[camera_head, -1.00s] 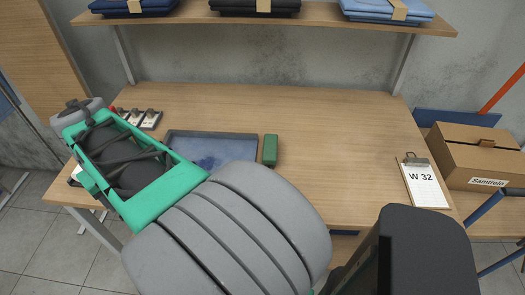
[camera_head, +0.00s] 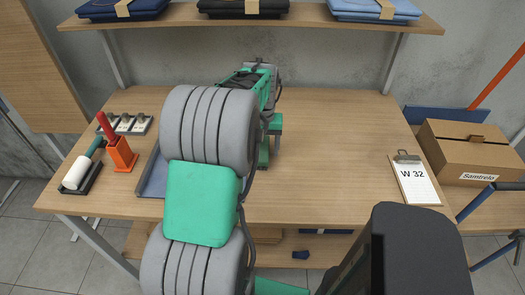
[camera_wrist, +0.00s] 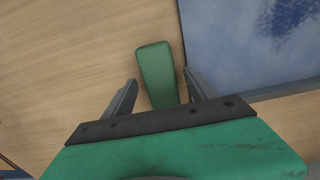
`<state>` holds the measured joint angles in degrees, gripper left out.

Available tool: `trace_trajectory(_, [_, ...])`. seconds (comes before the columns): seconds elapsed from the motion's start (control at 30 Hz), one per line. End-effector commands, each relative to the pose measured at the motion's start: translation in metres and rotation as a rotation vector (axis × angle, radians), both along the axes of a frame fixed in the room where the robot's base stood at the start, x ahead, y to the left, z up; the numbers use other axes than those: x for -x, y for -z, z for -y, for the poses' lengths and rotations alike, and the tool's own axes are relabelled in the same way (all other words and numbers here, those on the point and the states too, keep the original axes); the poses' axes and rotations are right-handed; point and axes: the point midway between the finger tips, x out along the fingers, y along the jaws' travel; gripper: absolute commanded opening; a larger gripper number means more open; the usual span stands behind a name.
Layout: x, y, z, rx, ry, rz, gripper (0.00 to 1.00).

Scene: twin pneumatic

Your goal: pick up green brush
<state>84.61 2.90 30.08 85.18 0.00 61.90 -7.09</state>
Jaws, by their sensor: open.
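The green brush (camera_wrist: 157,72) lies on the wooden table, left of the blue tray in the wrist view. It is a rounded green block, and its near end is hidden behind my gripper's body. My gripper (camera_wrist: 159,80) is open, with one dark finger on each side of the brush and gaps between. I cannot tell how far above the table the fingertips are. In the head view only a small part of the brush (camera_head: 264,157) shows beside my arm, which hides most of the gripper.
The blue tray (camera_head: 154,182) is largely behind my arm, close to the brush. An orange holder (camera_head: 122,156), a white roller (camera_head: 76,173) and small switches stand at the left. A clipboard (camera_head: 415,180) lies at the right. The table's middle right is clear.

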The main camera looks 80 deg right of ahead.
Motion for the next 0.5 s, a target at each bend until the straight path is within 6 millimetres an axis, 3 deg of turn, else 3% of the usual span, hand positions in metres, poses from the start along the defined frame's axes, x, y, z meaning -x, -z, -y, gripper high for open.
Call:
trace_trajectory(0.1, [-0.0003,0.0108,-0.0003,-0.001,-0.001,0.0,0.66])
trace_trajectory(0.3, [-0.0006,0.0113,-0.0001,0.001,-0.001,0.0,0.66])
trace_trajectory(0.5, [-0.0007,0.011,-0.0001,0.001,-0.001,0.0,0.49])
